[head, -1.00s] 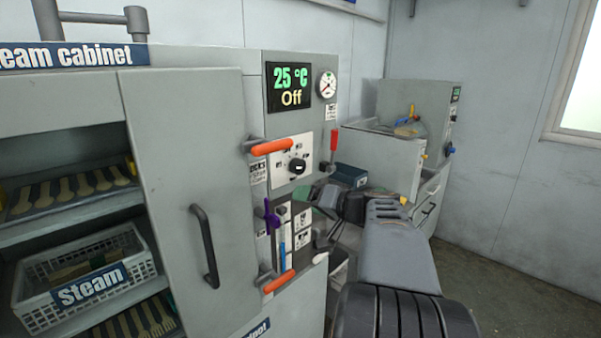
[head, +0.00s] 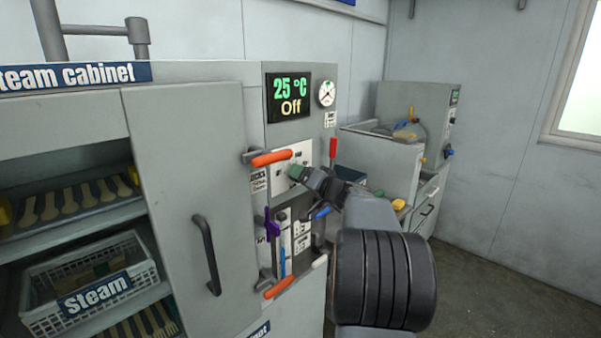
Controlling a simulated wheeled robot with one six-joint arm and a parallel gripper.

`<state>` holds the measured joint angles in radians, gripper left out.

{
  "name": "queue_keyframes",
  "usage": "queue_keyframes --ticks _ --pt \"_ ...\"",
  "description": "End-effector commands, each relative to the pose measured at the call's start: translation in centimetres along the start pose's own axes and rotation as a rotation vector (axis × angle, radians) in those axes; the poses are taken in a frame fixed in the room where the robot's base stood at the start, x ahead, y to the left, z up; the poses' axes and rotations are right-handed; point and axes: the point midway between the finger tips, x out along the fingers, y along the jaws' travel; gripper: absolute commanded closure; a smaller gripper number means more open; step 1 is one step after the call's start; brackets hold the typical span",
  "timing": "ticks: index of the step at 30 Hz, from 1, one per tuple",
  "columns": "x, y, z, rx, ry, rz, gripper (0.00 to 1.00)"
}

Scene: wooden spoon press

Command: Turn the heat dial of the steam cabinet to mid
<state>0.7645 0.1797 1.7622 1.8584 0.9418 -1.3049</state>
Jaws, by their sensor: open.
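The steam cabinet (head: 190,150) stands at the left and middle, with its sliding door partly across an open front. Its display (head: 289,97) reads 25 °C and Off. The heat dial's white plate (head: 283,158) is below the display. The dial itself is mostly hidden behind my gripper (head: 297,172), so its pointer cannot be read. My gripper is open, its green-tipped fingers at the dial's place on the plate. I cannot tell whether they touch the dial or stand around it.
Orange handles (head: 271,158) jut out left of the plate and lower down (head: 281,285). A red lever (head: 333,148) is close to the right. A purple lever (head: 272,222) sits below. A grey machine (head: 385,165) stands behind at the right; floor at the right is clear.

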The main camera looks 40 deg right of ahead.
Motion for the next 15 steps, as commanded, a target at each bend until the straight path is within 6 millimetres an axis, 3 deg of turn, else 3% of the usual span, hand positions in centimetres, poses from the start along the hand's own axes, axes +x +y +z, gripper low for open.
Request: queue_keyframes --ticks 6,15 --pt "1.4 -0.1 0.0 0.001 -0.001 -0.001 0.24" --pt "1.6 0.0 0.1 0.001 0.0 0.0 0.24"
